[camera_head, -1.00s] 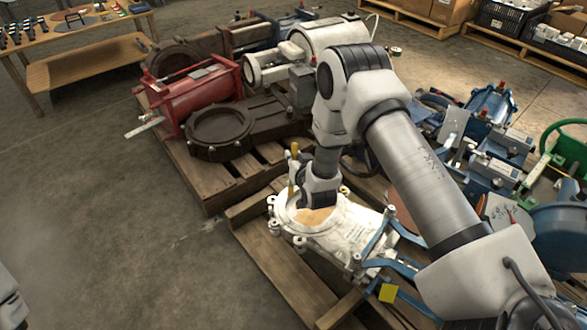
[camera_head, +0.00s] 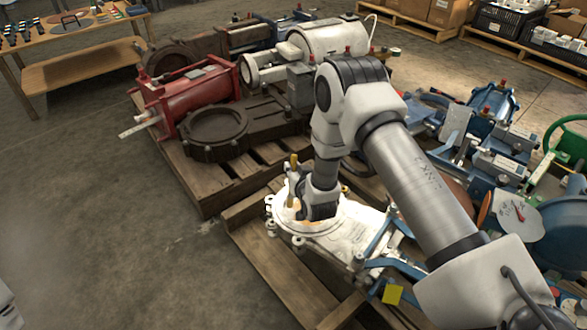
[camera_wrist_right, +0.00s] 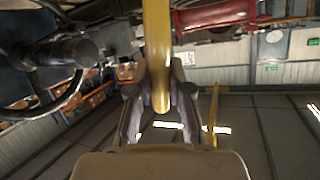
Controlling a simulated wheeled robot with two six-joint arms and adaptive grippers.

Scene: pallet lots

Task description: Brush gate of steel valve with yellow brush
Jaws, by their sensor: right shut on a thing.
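My right gripper (camera_head: 295,193) is at the round end of the white steel valve (camera_head: 348,232), which lies on a wooden pallet. It is shut on the yellow brush (camera_head: 293,163), whose handle stands roughly upright. In the right wrist view, the brush's yellow handle (camera_wrist_right: 157,40) passes between the two fingers of the gripper (camera_wrist_right: 160,95). The gate (camera_head: 309,226) is a tan patch inside the valve's round opening, mostly covered by my wrist. The bristles are hidden, so I cannot tell whether they touch the gate.
A brown valve (camera_head: 216,130) and a red cylinder (camera_head: 200,95) lie on the pallet behind. Blue valves and a green handwheel (camera_head: 565,150) crowd the right. A yellow tag (camera_head: 392,294) hangs at the valve's near end. The floor at left is clear.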

